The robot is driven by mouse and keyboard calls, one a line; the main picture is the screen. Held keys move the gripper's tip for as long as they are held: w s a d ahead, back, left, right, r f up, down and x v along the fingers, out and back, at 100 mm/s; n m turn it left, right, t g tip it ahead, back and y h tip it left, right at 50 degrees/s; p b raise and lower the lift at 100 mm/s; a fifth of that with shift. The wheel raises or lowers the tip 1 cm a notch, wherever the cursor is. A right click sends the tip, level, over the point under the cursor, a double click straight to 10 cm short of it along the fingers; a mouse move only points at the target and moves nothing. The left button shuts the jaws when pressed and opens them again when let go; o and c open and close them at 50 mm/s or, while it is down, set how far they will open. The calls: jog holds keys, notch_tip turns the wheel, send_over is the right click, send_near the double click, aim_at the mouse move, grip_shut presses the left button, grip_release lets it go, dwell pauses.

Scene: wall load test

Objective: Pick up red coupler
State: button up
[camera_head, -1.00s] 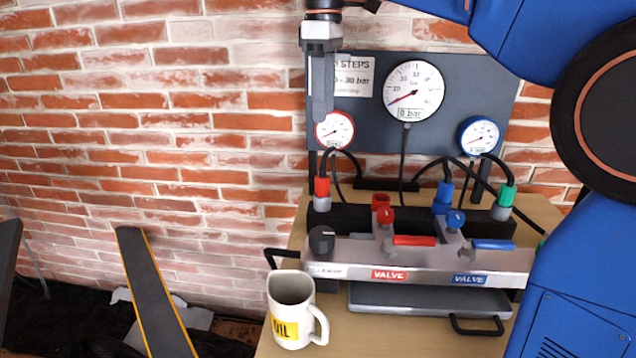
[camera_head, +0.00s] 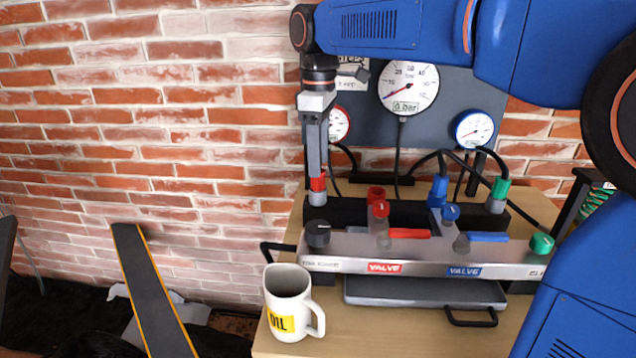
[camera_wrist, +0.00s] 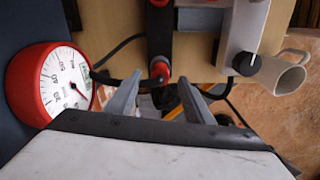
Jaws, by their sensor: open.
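The red coupler (camera_head: 317,184) stands upright with a grey lower part at the left end of the dark rack behind the valve block. A black hose runs to it. In the wrist view the red coupler (camera_wrist: 160,70) shows between and just beyond my fingertips. My gripper (camera_head: 315,170) points down directly over the coupler, its fingers at or just above the coupler's top. In the wrist view my gripper (camera_wrist: 160,84) has its two fingers apart, one on each side of the coupler. I cannot tell whether either finger touches it.
Blue (camera_head: 438,188) and green (camera_head: 498,190) couplers stand to the right on the rack. The valve block (camera_head: 345,248) with red and blue levers is in front. A white oil mug (camera_head: 288,305) stands front left. A red-rimmed gauge (camera_wrist: 48,82) is close beside my gripper.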

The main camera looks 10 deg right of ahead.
jog(key=shift+f, duration=1.75)
jog(key=c, duration=1.1)
jog(key=shift+c, duration=0.2)
jog(key=shift+r, duration=0.1)
notch_tip(320, 180, up, 10)
jog(key=shift+f, duration=0.1)
